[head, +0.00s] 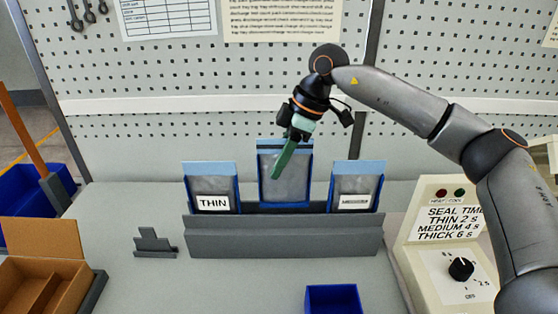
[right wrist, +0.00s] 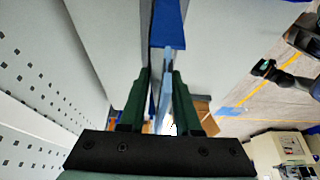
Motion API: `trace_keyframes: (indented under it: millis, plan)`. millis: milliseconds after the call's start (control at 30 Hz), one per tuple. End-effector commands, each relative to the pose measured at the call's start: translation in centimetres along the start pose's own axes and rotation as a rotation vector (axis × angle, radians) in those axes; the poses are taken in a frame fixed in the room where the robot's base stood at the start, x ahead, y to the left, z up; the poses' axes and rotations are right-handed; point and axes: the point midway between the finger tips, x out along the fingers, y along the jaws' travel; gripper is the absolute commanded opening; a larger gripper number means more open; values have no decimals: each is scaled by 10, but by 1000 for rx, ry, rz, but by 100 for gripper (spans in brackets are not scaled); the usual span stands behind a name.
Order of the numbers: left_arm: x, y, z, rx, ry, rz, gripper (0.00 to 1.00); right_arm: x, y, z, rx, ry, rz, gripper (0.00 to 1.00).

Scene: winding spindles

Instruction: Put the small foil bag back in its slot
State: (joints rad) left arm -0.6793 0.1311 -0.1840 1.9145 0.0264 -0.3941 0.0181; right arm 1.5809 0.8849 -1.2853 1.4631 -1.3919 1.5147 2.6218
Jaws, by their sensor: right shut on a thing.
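A silvery foil bag (head: 297,180) with blue edges is in the middle of the grey rack (head: 285,238), between two other bags. It stands higher than its neighbours, roughly upright, and its lower end is hidden behind the rack's front. My right gripper (head: 283,160) reaches down from above, its green fingers shut on this bag's upper part. In the right wrist view the bag's thin blue edge (right wrist: 167,65) runs between the two green fingers (right wrist: 158,90). Whether its bottom touches the slot floor cannot be seen. My left gripper is not in view.
A bag labelled THIN (head: 211,183) stands on the left and one with a MEDIUM card (head: 357,183) on the right. A sealing machine (head: 437,245) is at right, a blue bin (head: 333,299) in front, a cardboard box (head: 40,278) at left. A pegboard wall closes the back.

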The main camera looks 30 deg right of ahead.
Motion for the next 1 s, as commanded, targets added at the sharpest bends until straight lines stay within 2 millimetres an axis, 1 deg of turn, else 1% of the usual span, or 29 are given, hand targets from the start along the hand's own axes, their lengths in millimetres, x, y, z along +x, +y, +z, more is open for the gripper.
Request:
trace_keyframes:
  millis: [233, 567, 1000]
  plan:
    - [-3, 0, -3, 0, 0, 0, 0, -1, 0, 0, 0, 0, 0, 0]
    - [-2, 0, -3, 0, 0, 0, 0, 0, 0, 0, 0, 0, 0, 0]
    - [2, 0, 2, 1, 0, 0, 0, 10, 0, 4, 0, 1, 1, 0]
